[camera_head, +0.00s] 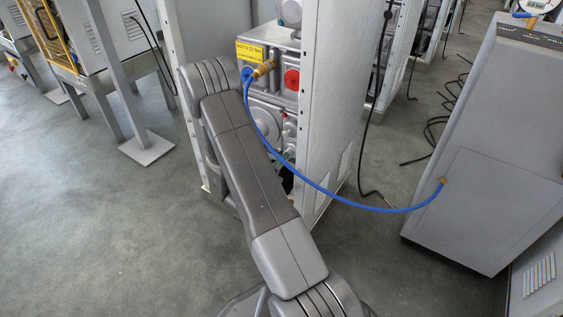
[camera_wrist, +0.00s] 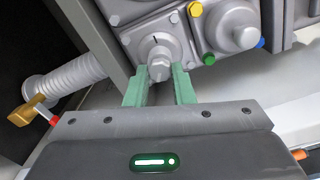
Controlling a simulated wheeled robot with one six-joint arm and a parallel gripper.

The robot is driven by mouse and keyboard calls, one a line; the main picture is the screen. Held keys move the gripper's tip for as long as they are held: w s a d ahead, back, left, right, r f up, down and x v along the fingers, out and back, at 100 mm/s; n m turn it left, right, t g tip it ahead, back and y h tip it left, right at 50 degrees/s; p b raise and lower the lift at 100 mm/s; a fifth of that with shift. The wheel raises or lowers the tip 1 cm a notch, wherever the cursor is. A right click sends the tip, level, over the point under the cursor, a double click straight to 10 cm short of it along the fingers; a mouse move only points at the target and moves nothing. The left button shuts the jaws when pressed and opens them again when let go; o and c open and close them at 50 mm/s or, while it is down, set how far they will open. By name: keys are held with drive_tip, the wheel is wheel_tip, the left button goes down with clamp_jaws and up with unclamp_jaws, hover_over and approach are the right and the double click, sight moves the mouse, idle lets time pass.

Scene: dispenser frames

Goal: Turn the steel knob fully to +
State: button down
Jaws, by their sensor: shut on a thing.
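The steel knob (camera_wrist: 159,52) is a grey metal knob on a square grey plate in the upper middle of the wrist view. A short dark mark shows near its upper edge. My gripper (camera_wrist: 160,84) has its two green fingers on either side of the knob's protruding grip and is shut on it. No + sign is readable in either view. In the head view, my arm covers part of the grey machine front (camera_head: 266,100), and neither the knob nor my fingers can be made out there.
Green (camera_wrist: 209,59), yellow (camera_wrist: 195,9) and blue (camera_wrist: 260,42) buttons lie right of the knob. A ribbed pipe (camera_wrist: 70,78) and a brass lever (camera_wrist: 25,111) are at left. A blue hose (camera_head: 330,197) hangs from the machine to a grey cabinet (camera_head: 490,150).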

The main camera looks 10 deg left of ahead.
drive_tip(key=shift+f+m, duration=0.1)
drive_tip(key=shift+m, duration=2.1)
drive_tip(key=c, duration=1.2)
unclamp_jaws()
drive_tip(key=shift+c, duration=0.2)
drive_tip(key=p+v, duration=0.3)
drive_tip(key=v, duration=1.1)
drive_tip(key=shift+w, duration=0.15)
drive_tip(key=b+x, duration=0.3)
drive_tip(key=x, duration=1)
drive_tip(key=shift+w+d, duration=0.15)
drive_tip(key=shift+w, duration=0.15)
